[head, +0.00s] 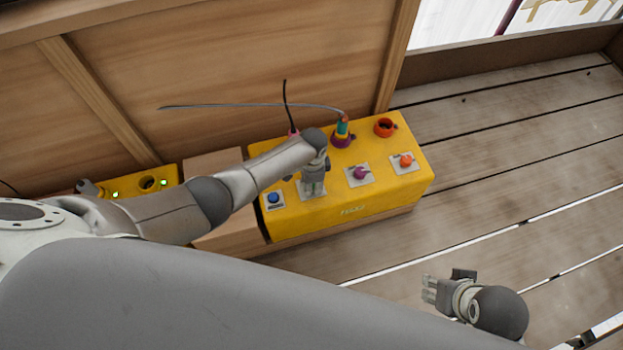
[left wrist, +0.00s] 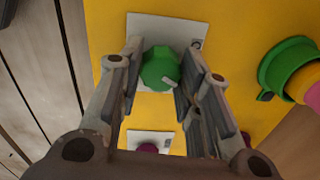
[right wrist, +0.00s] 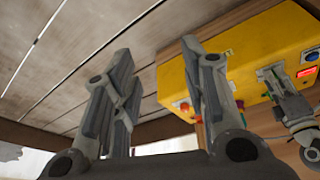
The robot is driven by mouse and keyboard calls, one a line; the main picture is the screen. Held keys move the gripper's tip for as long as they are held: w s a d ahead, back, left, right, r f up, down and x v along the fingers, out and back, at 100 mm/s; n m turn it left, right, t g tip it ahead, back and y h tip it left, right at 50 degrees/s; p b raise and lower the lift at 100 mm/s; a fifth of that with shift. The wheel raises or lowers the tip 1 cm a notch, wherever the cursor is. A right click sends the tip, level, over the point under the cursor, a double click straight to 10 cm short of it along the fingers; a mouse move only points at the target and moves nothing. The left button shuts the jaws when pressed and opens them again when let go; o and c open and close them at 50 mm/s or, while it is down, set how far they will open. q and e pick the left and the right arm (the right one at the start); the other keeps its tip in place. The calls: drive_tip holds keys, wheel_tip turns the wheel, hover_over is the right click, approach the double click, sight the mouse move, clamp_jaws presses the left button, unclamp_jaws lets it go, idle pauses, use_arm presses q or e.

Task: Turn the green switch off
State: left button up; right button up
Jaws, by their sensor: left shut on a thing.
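The green switch (left wrist: 160,70) is a round knob with a small pale mark at its lower right, on a white plate (left wrist: 145,28) on the yellow box (head: 340,205). My left gripper (head: 313,188) points down at the box, and its two fingers stand on either side of the knob in the left wrist view, shut on it. In the head view the gripper hides the knob. My right gripper (head: 432,290) is away from the box, over the planks at the lower right. Its fingers are apart and empty in the right wrist view (right wrist: 160,85).
The box also has a blue button (head: 274,198), a purple switch (head: 359,173), an orange switch (head: 405,160), an orange ring socket (head: 384,127) and a plugged-in cable (head: 342,128). A wooden wall stands behind. A smaller yellow box (head: 135,185) with green lights is at left.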

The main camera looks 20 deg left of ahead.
use_arm(q)
drive_tip(key=n+p, duration=0.1)
drive_tip(key=n, duration=0.2)
drive_tip(key=shift+n+p, duration=0.35)
drive_tip(key=shift+n, duration=1.15)
use_arm(e)
drive_tip(key=s+x, duration=0.1)
drive_tip(key=x, duration=0.6)
drive_tip(key=shift+f, duration=0.45)
drive_tip(key=shift+a, duration=0.1)
use_arm(q)
drive_tip(key=o, duration=1)
use_arm(e)
drive_tip(key=shift+w, duration=0.1)
use_arm(q)
drive_tip(key=shift+r, duration=0.1)
drive_tip(key=r, duration=1.1)
drive_tip(key=shift+s+d+r, duration=0.1)
drive_tip(key=shift+d+r, duration=0.15)
drive_tip(key=shift+r, duration=0.15)
